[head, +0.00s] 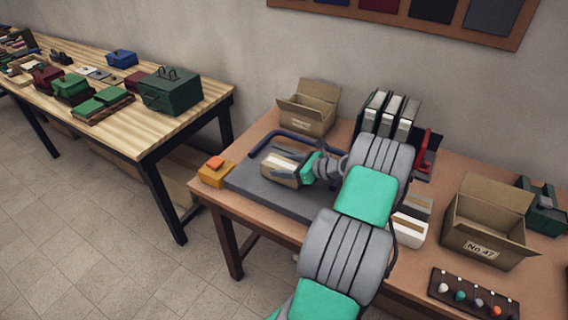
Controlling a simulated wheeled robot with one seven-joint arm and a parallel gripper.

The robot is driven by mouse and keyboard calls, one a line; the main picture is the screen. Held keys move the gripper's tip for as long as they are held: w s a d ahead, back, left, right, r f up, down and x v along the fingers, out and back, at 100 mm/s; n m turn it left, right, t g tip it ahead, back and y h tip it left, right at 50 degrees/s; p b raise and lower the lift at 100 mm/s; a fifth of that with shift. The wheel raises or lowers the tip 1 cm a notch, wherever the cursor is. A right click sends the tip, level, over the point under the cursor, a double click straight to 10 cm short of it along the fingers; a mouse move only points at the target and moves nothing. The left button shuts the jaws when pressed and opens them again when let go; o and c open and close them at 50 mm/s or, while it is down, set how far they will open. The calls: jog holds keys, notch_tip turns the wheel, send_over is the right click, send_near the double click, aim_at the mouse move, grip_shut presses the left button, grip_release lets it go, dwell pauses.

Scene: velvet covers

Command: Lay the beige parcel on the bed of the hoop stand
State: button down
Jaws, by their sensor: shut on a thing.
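The beige parcel (277,173) is in the jaws of my gripper (295,165), which is shut on it. The hoop stand, as I take it, is the flat dark grey bed (250,183) with a dark blue hoop (283,136) along its back, on the brown table. The parcel shows over the back left part of the bed, in front of the hoop. I cannot tell whether it touches the bed. My arm comes in from the front right and hides the bed's right part.
An orange-yellow block (215,174) stands at the bed's left corner. An open carton (307,107) is behind the hoop, with upright binders (388,115) to its right. A larger carton (488,222) stands right of my arm. A second, striped table (190,112) is at left.

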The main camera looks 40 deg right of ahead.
jog(key=shift+f, duration=0.55)
jog(key=shift+c, duration=1.4)
grip_release()
jog(key=shift+f, duration=0.1)
jog(key=b+v, duration=0.1)
jog(key=v, duration=0.6)
jog(key=shift+s+d+r, duration=0.1)
jog(key=shift+s+r, duration=0.15)
jog(key=shift+s, duration=0.1)
